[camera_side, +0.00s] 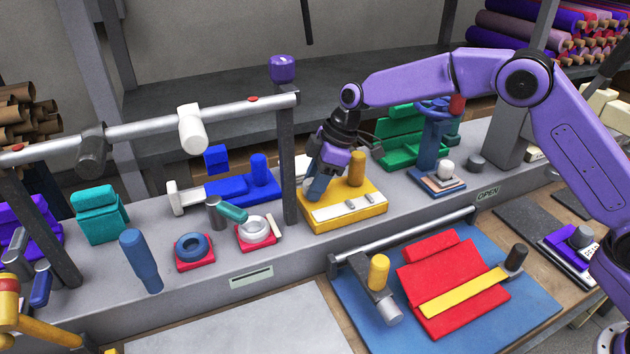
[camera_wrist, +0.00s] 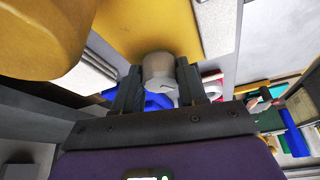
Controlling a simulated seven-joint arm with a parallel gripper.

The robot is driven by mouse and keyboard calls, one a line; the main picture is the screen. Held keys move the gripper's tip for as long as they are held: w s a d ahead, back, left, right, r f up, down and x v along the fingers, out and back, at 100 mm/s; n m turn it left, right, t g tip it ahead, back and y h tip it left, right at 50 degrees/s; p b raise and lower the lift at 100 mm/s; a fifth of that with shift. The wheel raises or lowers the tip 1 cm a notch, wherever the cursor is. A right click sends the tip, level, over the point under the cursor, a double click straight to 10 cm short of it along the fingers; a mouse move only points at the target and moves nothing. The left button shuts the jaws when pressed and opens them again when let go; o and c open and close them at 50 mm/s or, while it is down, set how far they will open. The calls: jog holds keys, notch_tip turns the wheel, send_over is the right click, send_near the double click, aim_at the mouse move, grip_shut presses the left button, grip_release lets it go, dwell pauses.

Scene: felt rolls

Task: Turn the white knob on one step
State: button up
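The white knob (camera_wrist: 160,68) shows in the wrist view as a short, pale grey-white cylinder with a thin dark line on its side. It stands against the yellow block (camera_wrist: 125,28) and between my two fingers, which meet its sides. In the side view my gripper (camera_side: 316,192) reaches down at the left part of the yellow block (camera_side: 365,217). My gripper appears shut on the knob; the exact contact is partly hidden.
A yellow upright peg (camera_side: 357,168) stands on the block close to my gripper's right. A dark post (camera_side: 287,150) rises just left. A white slotted plate (camera_side: 350,206) lies on the block's front. A blue stand (camera_side: 434,140) is to the right.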

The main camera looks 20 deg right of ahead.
jog(key=c, duration=0.5)
jog(key=shift+o, duration=0.3)
jog(key=m+t, duration=0.1)
jog(key=m, duration=0.1)
jog(key=m+h, duration=0.1)
jog(key=m, duration=0.2)
jog(key=shift+s+a+t, duration=0.15)
jog(key=shift+t, duration=0.25)
jog(key=m+h, duration=0.1)
jog(key=m, duration=0.2)
jog(key=m+t+h, duration=0.1)
jog(key=m, duration=0.2)
jog(key=shift+m, duration=0.3)
jog(key=o, duration=1.1)
jog(key=shift+c, duration=0.2)
